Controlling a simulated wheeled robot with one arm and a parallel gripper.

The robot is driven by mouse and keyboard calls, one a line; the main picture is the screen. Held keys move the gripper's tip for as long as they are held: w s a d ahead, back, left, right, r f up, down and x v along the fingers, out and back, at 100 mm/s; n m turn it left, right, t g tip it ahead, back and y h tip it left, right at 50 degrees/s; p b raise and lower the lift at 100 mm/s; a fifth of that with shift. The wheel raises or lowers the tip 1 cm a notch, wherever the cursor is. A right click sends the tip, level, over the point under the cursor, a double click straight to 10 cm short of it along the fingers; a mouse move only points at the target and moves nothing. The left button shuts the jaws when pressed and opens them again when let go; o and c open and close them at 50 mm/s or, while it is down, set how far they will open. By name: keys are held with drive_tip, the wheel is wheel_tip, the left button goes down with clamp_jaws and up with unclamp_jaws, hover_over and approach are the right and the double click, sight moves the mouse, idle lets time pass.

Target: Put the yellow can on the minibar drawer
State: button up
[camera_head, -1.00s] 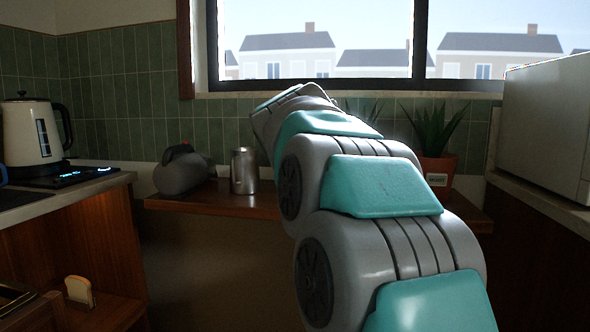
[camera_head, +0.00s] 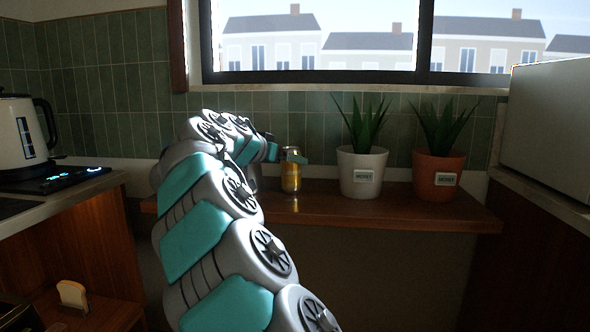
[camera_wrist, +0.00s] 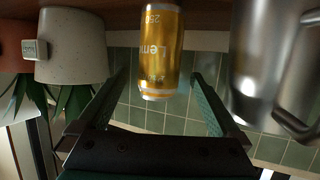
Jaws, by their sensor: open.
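The yellow can (camera_head: 291,180) stands upright on the wooden window shelf (camera_head: 400,208). It also shows upside down in the wrist view (camera_wrist: 162,50), with part of a label reading "Lem". My gripper (camera_head: 283,156) is open and close to the can's upper part in the head view. In the wrist view my gripper's fingers (camera_wrist: 158,80) are spread, with the can in line with the gap between them and nothing clamped. I cannot tell for certain which part is the minibar drawer; a low wooden ledge (camera_head: 105,312) shows at lower left.
A metal mug (camera_wrist: 258,60) stands close beside the can. A white pot (camera_head: 362,172) and a terracotta pot (camera_head: 437,176) with plants stand to its right. A toast-shaped item (camera_head: 73,296) rests on the low ledge. A kettle (camera_head: 20,135) is at left.

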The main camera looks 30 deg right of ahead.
drive_tip(key=p+x, duration=0.1)
drive_tip(key=x, duration=0.5)
drive_tip(key=shift+d, duration=0.15)
clamp_jaws()
idle(0.7)
